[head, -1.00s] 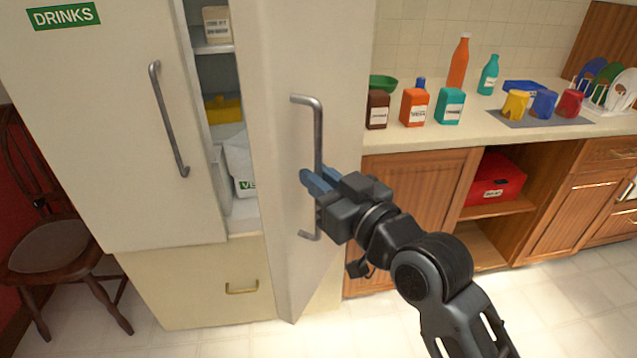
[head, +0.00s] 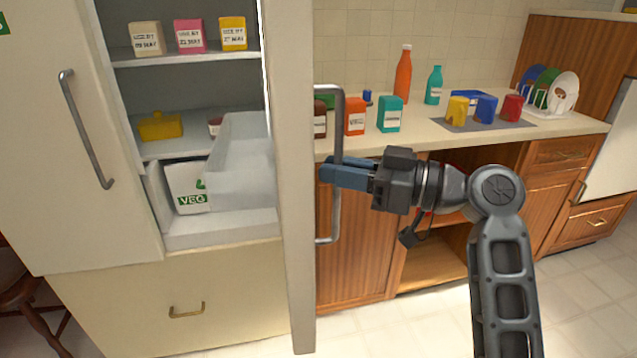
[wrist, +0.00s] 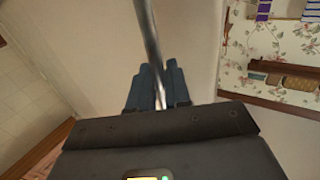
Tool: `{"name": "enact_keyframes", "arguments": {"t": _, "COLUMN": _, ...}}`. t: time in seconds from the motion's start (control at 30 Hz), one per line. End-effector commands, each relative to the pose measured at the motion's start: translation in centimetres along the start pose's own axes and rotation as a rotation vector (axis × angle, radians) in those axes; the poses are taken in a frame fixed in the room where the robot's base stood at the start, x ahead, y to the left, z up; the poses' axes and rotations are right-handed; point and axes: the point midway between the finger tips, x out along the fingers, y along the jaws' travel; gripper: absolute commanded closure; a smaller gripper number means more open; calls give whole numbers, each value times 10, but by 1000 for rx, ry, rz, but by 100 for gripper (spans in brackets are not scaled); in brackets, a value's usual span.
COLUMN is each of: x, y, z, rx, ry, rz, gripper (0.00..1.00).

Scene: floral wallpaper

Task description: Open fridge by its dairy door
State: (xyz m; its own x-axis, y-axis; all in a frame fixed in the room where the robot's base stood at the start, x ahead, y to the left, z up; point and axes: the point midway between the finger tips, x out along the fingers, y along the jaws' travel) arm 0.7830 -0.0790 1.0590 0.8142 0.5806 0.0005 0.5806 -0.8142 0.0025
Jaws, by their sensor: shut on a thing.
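The right-hand fridge door (head: 294,180) stands swung well open and is seen nearly edge-on in the head view. Its long grey bar handle (head: 337,120) faces right, and the handle also shows in the wrist view (wrist: 149,30). My gripper (head: 330,174) is shut on this handle at about mid-height, its blue fingers either side of the bar. The left fridge door (head: 40,140) is closed, with its own grey handle (head: 85,130). The door's label is not visible.
The counter (head: 560,130) with bottles and cups stands behind the door. A chair (head: 40,310) is at lower left.

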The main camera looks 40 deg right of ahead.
Motion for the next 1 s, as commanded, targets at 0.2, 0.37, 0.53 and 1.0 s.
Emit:
{"name": "enact_keyframes", "arguments": {"t": 0.2, "x": -15, "y": 20, "z": -2, "rx": -1, "ry": 5, "rz": 19, "gripper": 100}}
{"name": "enact_keyframes", "arguments": {"t": 0.37, "x": -18, "y": 25, "z": -2, "rx": -1, "ry": 4, "rz": 18, "gripper": 100}}
{"name": "enact_keyframes", "arguments": {"t": 0.53, "x": -19, "y": 26, "z": -2, "rx": 0, "ry": 3, "rz": 16, "gripper": 100}}
{"name": "enact_keyframes", "arguments": {"t": 1.0, "x": -18, "y": 24, "z": -2, "rx": 1, "ry": 2, "rz": 11, "gripper": 68}}
